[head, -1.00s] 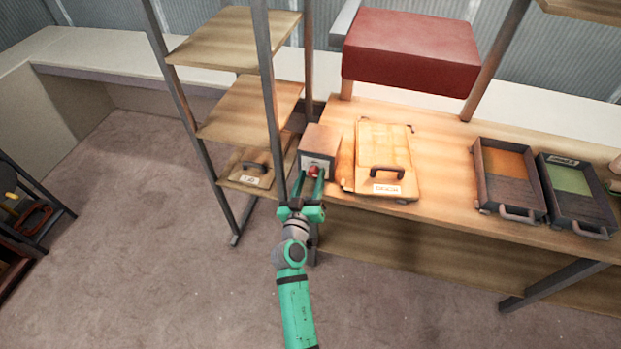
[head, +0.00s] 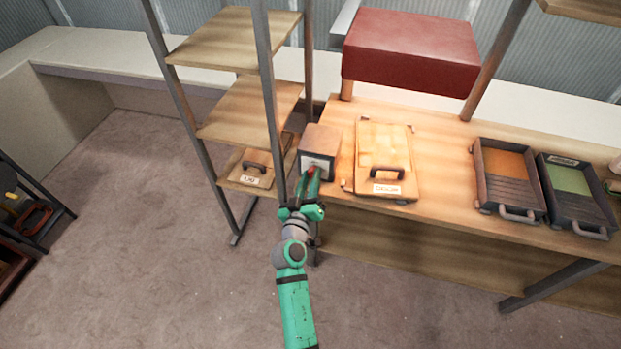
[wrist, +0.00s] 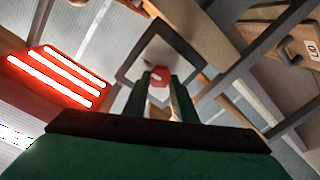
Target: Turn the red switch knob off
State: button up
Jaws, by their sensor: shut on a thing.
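The red switch knob (head: 311,170) is on the front face of a small box (head: 319,150) with a brown top, at the left end of the wooden bench. My green gripper (head: 309,185) is at the box's front, shut on the knob. In the wrist view the red knob (wrist: 159,75) sits between the two fingertips (wrist: 160,88), in front of the box's pale face with its dark frame (wrist: 128,76). The fingers hide part of the knob and its face, so I cannot read its marking.
A lidded wooden case (head: 384,140) with a dark handle lies just right of the box. A shelf upright (head: 271,110) stands close on the left. Two trays (head: 481,180) (head: 553,195) are farther right. A red hood (head: 411,50) hangs above the bench.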

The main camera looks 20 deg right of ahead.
jog(key=n, duration=0.4)
jog(key=shift+a, duration=0.1)
jog(key=n, duration=0.4)
jog(key=shift+f, duration=0.1)
jog(key=n, duration=0.4)
jog(key=shift+w+a+f+g, duration=0.1)
jog(key=shift+g, duration=0.3)
jog(key=shift+f+n+h, duration=0.1)
jog(key=shift+n+h, duration=0.2)
jog(key=shift+n, duration=1.7)
jog(key=o, duration=1)
jog(key=shift+o, duration=0.2)
jog(key=v, duration=1.1)
